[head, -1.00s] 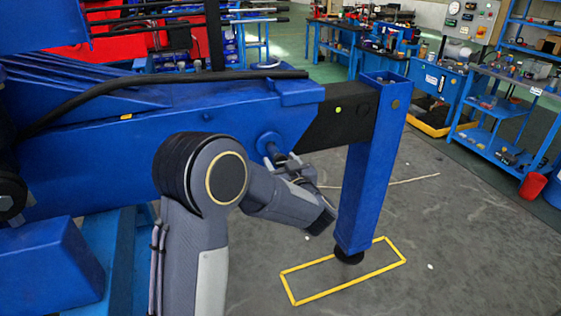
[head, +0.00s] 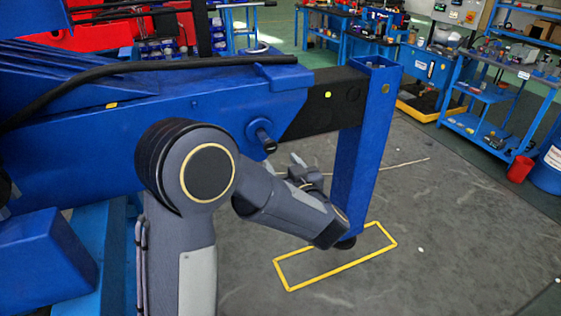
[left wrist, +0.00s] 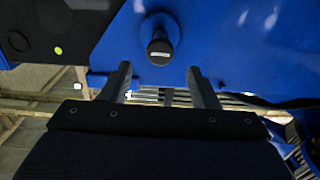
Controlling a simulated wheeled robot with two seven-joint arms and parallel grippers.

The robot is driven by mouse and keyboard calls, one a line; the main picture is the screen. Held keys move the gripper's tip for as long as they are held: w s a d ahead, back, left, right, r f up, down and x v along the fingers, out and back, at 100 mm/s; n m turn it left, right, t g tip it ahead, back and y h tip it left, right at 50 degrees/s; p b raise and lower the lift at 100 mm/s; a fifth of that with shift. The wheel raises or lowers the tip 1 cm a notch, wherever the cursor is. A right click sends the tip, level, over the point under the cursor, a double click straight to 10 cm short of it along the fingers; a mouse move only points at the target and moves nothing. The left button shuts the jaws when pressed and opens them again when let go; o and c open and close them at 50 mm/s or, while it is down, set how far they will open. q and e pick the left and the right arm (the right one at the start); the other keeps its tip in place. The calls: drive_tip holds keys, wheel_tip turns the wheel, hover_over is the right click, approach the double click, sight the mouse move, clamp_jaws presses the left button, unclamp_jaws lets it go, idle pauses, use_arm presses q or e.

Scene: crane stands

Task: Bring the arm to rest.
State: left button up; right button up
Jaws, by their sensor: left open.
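My left arm reaches in from the left in the head view. Its gripper (head: 300,166) is partly hidden behind my own wrist, near the blue upright leg (head: 364,150) of the crane stand. In the left wrist view the two fingers (left wrist: 158,70) are apart with nothing between them. A dark round-ended pin (head: 262,139) sticks out of the blue crane beam (head: 200,120). It also shows in the left wrist view (left wrist: 160,48), just beyond the fingertips and apart from them. My right gripper is not in view.
A yellow floor rectangle (head: 335,273) surrounds the leg's foot (head: 345,242). Blue workbenches (head: 425,70), a shelf cart (head: 490,110) and a red bin (head: 520,169) stand at the back right. The grey floor at right is mostly clear.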

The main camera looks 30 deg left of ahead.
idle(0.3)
use_arm(q)
drive_tip(key=s+d+r+m+t+h+p, duration=0.1)
drive_tip(key=s+d+r+m+h+p, duration=0.2)
drive_tip(key=h, duration=0.5)
drive_tip(key=s+d+r+m+t+h+p, duration=0.1)
drive_tip(key=s+d+r+m+t+h, duration=0.15)
drive_tip(key=r+h, duration=0.35)
drive_tip(key=s+f+g+h+p, duration=0.1)
drive_tip(key=s+f+g, duration=0.1)
drive_tip(key=s, duration=0.6)
drive_tip(key=s+f+m+g+h+p, duration=0.1)
drive_tip(key=s+f+g, duration=0.2)
drive_tip(key=s, duration=0.4)
drive_tip(key=s+d+f+m+g+h, duration=0.1)
drive_tip(key=s+f+g, duration=0.2)
drive_tip(key=s, duration=0.5)
drive_tip(key=shift+s+f+g+p, duration=0.15)
drive_tip(key=shift+s+g+p, duration=0.2)
drive_tip(key=shift+g, duration=0.5)
